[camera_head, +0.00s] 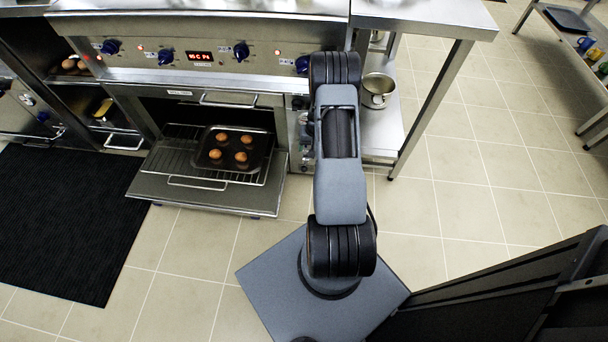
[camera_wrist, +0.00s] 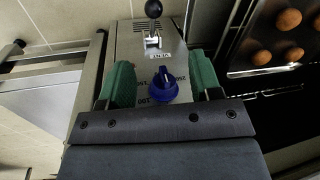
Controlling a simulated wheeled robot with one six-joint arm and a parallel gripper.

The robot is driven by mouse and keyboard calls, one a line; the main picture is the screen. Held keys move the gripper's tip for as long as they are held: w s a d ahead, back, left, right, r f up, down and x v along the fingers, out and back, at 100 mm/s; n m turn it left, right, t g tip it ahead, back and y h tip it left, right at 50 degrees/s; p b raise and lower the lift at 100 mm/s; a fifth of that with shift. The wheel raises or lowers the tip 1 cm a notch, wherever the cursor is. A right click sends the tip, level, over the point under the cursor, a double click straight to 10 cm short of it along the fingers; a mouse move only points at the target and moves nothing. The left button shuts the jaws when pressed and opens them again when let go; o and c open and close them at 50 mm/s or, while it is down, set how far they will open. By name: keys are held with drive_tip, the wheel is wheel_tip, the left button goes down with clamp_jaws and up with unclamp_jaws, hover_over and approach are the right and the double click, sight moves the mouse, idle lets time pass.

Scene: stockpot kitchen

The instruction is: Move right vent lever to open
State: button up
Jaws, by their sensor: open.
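The vent lever (camera_wrist: 153,10) shows at the top of the wrist view. It has a round black ball on a short metal stem, rising from a slotted bracket above a small label on a steel panel (camera_wrist: 125,42). A blue dial (camera_wrist: 162,86) with printed numbers sits below it on the same panel. My gripper (camera_wrist: 161,62) is open, with its green fingers to either side of the dial and nothing held between them. The lever lies beyond the fingertips in the picture. In the head view my arm hides the gripper and most of this panel.
Left of my arm, the oven door (camera_head: 160,188) is folded down, and a dark tray (camera_head: 208,160) with several brown round items sits on the rack. A metal pot (camera_head: 378,90) stands on a shelf right of my arm. Tiled floor (camera_head: 460,170) is clear at right.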

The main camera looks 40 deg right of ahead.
sight(305, 167)
drive_tip(key=f+b, duration=0.1)
drive_tip(key=f, duration=0.4)
drive_tip(key=a+f+b, duration=0.1)
drive_tip(key=f+b, duration=0.1)
drive_tip(key=f, duration=0.3)
drive_tip(key=w+f+b, duration=0.1)
drive_tip(key=f, duration=0.4)
drive_tip(key=shift+a+f+b, duration=0.35)
clamp_jaws()
